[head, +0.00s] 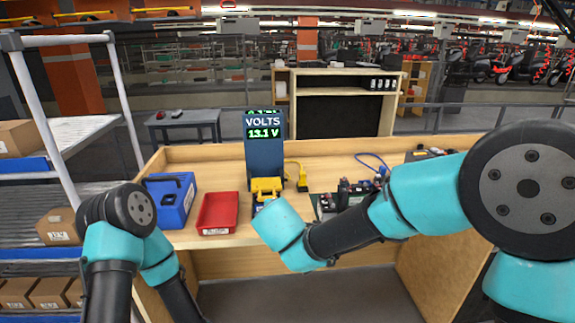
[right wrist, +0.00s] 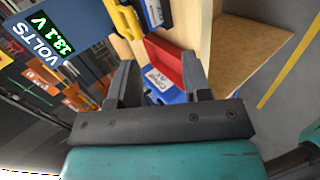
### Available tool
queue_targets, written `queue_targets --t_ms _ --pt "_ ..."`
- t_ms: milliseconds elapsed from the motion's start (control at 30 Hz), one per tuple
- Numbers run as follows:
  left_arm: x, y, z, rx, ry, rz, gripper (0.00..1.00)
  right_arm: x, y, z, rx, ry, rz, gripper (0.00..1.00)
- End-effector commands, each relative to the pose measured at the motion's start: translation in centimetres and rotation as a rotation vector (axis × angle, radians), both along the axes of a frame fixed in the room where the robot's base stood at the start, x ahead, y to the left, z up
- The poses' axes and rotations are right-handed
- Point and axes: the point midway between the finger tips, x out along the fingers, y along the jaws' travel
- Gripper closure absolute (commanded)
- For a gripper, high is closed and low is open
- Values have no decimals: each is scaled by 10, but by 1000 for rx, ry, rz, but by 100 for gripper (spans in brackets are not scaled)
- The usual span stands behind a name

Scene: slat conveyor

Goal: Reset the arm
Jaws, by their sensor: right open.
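My right arm reaches in from the right in the head view, with its wrist over the front middle of the workbench (head: 225,160). Its gripper is hidden there behind the wrist. In the right wrist view my right gripper (right wrist: 160,82) is open, its two dark fingers spread with nothing held between them. A red tray (right wrist: 168,58) and a white label show beyond the fingers. My left arm stands at the left front in the head view, bent downward; its gripper is not visible.
A voltmeter (head: 264,155) reading 13.1 V stands on the bench, with a yellow part (head: 266,186) at its front. A blue box (head: 170,198) and the red tray (head: 217,213) sit left of it. Dark parts and a blue cable (head: 372,160) lie at right. A shelf rack (head: 75,140) stands left.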

Motion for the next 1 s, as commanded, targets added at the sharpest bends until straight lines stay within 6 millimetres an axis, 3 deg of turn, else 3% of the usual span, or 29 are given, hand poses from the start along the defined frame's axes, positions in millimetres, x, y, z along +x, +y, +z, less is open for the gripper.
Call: queue_targets --t_ms 233,500,700,1000 --pt "0 0 0 0 0 0 57 -6 -64 -109 69 371 -168 56" --pt "0 0 0 0 0 0 57 -46 -129 -217 257 763 -398 56" --pt "0 0 0 0 0 0 57 -84 -167 -277 449 972 -598 56" --pt "0 0 0 0 0 0 57 -143 -220 -346 760 1124 -961 56"
